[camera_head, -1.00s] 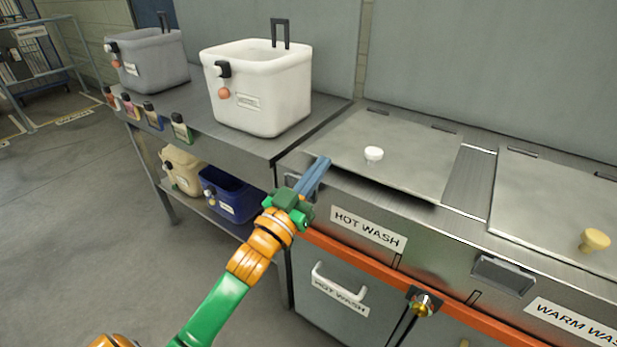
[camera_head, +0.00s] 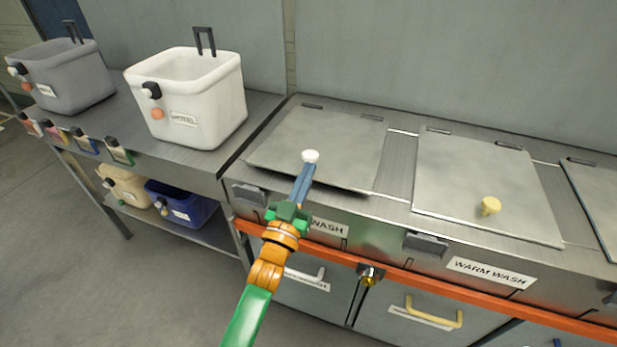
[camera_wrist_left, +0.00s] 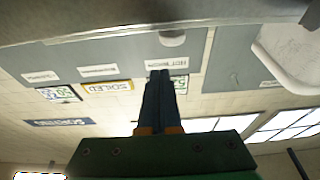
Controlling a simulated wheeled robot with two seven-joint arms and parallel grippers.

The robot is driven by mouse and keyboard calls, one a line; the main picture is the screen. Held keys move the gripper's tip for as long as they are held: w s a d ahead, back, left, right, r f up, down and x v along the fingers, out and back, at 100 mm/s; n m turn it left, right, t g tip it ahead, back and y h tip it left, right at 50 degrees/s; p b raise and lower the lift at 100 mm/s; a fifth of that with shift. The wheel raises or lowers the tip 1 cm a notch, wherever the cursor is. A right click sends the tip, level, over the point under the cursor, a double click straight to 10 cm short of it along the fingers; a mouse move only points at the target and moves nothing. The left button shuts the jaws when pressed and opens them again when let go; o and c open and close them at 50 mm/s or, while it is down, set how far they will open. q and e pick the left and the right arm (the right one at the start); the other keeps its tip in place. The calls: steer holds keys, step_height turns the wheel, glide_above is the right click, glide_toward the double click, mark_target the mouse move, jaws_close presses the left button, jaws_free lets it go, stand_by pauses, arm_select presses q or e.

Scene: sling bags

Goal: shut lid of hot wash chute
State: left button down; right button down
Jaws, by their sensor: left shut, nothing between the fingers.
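The hot wash lid (camera_head: 345,135) is a grey metal panel with a white knob (camera_head: 311,156) near its front edge. It lies nearly flat, with a dark shadow under its front edge; I cannot tell whether it is fully closed. The HOT WASH label (camera_head: 330,227) on the front is partly hidden by my arm. My left gripper (camera_head: 304,172) is shut and empty, its blue fingers pointing at the knob from the front. Whether they touch it is unclear. The left wrist view shows the shut fingers (camera_wrist_left: 160,76) below a grey surface. My right gripper is not in view.
The warm wash lid (camera_head: 480,180), with a yellow knob, lies to the right. An orange rail (camera_head: 420,268) runs along the front.

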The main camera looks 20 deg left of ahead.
mark_target(310, 193)
arm_select(q)
steer(key=shift+x, duration=1.1)
step_height(310, 193, down, 3)
steer(key=shift+s+b, duration=0.15)
steer(key=shift+b, duration=0.3)
steer(key=shift+s+f, duration=0.1)
steer(key=shift+f, duration=0.4)
